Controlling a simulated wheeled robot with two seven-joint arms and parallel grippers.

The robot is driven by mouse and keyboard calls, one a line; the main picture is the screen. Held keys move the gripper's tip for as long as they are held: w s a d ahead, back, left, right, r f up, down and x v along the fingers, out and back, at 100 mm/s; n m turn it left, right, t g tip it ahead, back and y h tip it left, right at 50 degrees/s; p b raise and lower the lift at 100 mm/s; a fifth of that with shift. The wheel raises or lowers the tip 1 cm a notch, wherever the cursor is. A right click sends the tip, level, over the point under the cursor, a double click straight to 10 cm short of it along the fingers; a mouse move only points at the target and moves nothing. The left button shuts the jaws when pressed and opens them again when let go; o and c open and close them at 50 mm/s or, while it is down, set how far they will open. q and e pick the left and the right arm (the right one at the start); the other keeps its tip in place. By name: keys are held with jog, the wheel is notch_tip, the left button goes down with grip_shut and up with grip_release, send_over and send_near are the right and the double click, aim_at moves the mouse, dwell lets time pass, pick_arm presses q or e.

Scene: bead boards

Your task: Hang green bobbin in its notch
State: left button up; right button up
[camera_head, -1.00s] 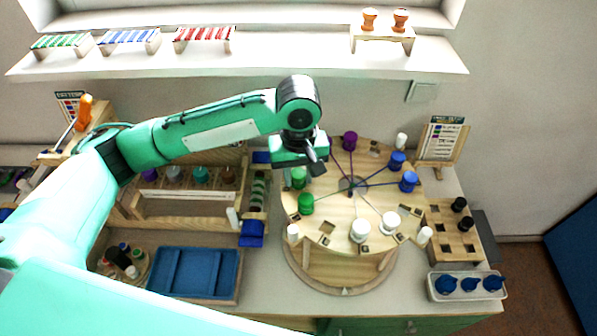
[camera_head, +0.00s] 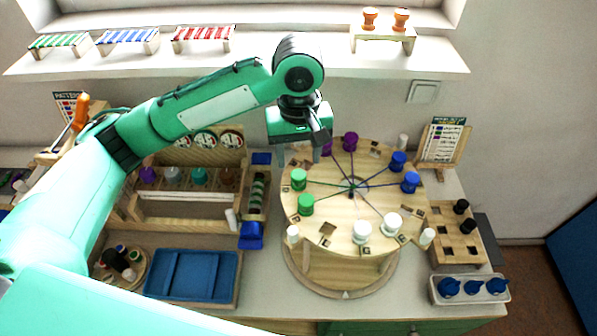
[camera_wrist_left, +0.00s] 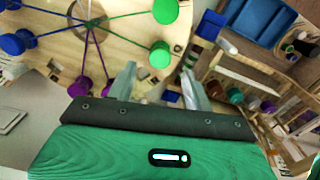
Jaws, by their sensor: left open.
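Two green bobbins sit at the left rim of the round wooden disc (camera_head: 335,222), each with a thread running to the disc's middle. The upper green bobbin (camera_head: 298,179) also shows in the left wrist view (camera_wrist_left: 160,54). The lower green bobbin (camera_head: 306,204) shows there too (camera_wrist_left: 165,11). My left gripper (camera_head: 318,150) is above the disc's upper left rim. In the left wrist view its fingers (camera_wrist_left: 160,80) are apart with nothing between them, and the nearer green bobbin is just beyond them. My right gripper is not in view.
Purple (camera_head: 350,142), blue (camera_head: 410,181) and white bobbins (camera_head: 362,231) stand around the disc. A blue tray (camera_head: 238,275) and a wooden rack lie left of it. A block with dark pegs (camera_head: 470,245) stands right.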

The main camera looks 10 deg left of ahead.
aim_at(299, 174)
pick_arm(q)
notch_tip(299, 174, up, 5)
jog(key=shift+r, duration=0.2)
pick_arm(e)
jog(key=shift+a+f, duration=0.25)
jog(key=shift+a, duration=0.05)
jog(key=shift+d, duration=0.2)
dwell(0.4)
